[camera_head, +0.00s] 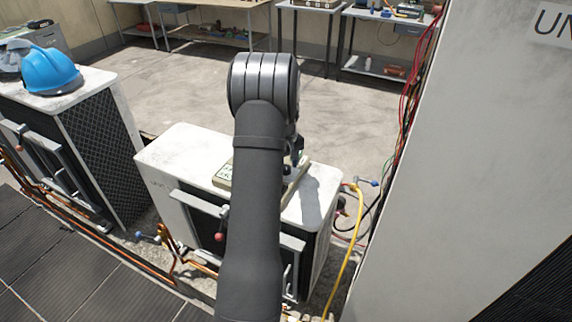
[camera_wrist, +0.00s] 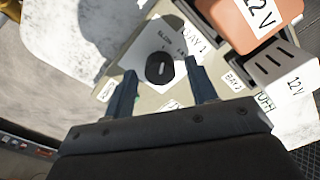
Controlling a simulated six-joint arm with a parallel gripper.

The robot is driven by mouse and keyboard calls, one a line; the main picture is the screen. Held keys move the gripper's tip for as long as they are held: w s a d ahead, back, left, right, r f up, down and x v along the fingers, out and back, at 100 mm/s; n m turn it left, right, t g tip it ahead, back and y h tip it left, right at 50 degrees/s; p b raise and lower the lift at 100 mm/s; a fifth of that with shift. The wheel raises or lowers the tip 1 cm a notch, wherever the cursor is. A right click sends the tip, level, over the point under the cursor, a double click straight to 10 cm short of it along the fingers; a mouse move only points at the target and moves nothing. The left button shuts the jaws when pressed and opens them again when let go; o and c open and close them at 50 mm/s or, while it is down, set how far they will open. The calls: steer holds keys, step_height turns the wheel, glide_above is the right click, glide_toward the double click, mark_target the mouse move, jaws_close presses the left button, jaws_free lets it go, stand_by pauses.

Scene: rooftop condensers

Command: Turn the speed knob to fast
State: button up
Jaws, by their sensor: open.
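The speed knob (camera_wrist: 160,68) is a round black dial with a pale pointer mark, on a white plate in the wrist view. Small lettering stands beyond it, too blurred to read surely. My gripper (camera_wrist: 163,77) is open, with one blue-grey finger on each side of the knob's near edge. I cannot tell whether the fingers touch it. The beige panel (camera_wrist: 148,101) carries the knob. In the head view the panel (camera_head: 222,181) lies on the middle condenser, and my arm hides the knob and most of the gripper.
An orange block (camera_wrist: 238,22) and a white slotted block (camera_wrist: 277,67), both marked 12 V, stand right of the knob. The middle condenser (camera_head: 168,153) has bare top at left. A blue helmet (camera_head: 50,72) sits on the left condenser. A tall grey cabinet (camera_head: 470,130) stands at right.

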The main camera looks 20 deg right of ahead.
steer(key=c, duration=1)
steer(key=shift+m, duration=0.3)
steer(key=m, duration=0.5)
steer(key=shift+m, duration=0.3)
steer(key=m, duration=0.5)
steer(key=shift+m, duration=0.3)
steer(key=shift+o, duration=0.2)
steer(key=o, duration=1)
steer(key=shift+c, duration=0.2)
